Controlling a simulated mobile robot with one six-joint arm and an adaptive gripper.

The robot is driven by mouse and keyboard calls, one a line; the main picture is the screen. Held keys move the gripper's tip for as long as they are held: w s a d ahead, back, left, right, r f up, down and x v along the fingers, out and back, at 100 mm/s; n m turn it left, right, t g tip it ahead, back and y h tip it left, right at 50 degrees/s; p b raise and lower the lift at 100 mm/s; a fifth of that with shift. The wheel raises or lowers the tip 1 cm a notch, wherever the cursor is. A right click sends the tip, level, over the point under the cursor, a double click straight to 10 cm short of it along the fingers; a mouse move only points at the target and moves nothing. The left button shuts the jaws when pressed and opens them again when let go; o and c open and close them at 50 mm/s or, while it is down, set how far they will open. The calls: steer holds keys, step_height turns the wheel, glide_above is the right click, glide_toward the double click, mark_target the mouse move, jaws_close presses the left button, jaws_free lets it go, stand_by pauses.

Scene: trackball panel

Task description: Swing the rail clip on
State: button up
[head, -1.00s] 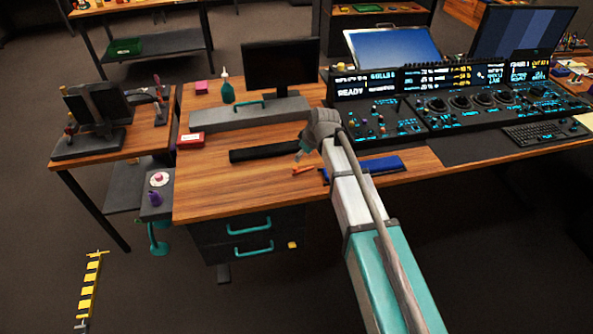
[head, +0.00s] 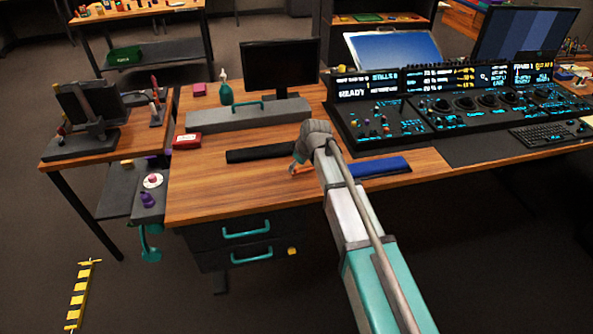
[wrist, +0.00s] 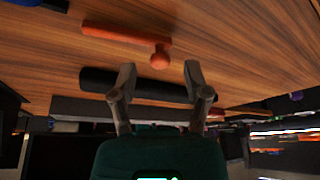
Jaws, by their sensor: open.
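An orange bar with a round knob (wrist: 125,37) lies on the wooden desk; it may be the rail clip, but I cannot tell for sure. In the head view it is a small orange piece (head: 302,171), partly hidden by my arm. My gripper (wrist: 158,76) is open and empty. In the wrist view its two fingers stand apart, with the knob just beyond the gap between their tips. In the head view my gripper (head: 298,160) is low over the desk beside the orange piece. A dark bar (head: 262,155) lies to its left; it also shows behind the fingers in the wrist view (wrist: 150,87).
A blue bar (head: 385,167) lies right of my arm. A long grey box with a teal handle (head: 245,116), a red box (head: 187,141), a green bottle (head: 225,92) and a monitor (head: 282,64) stand farther back. A control console (head: 440,103) fills the right. The desk's front left is clear.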

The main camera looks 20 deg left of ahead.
steer(key=shift+w+a+f, duration=0.1)
steer(key=shift+a+f, duration=0.05)
steer(key=shift+f, duration=0.25)
jaws_close()
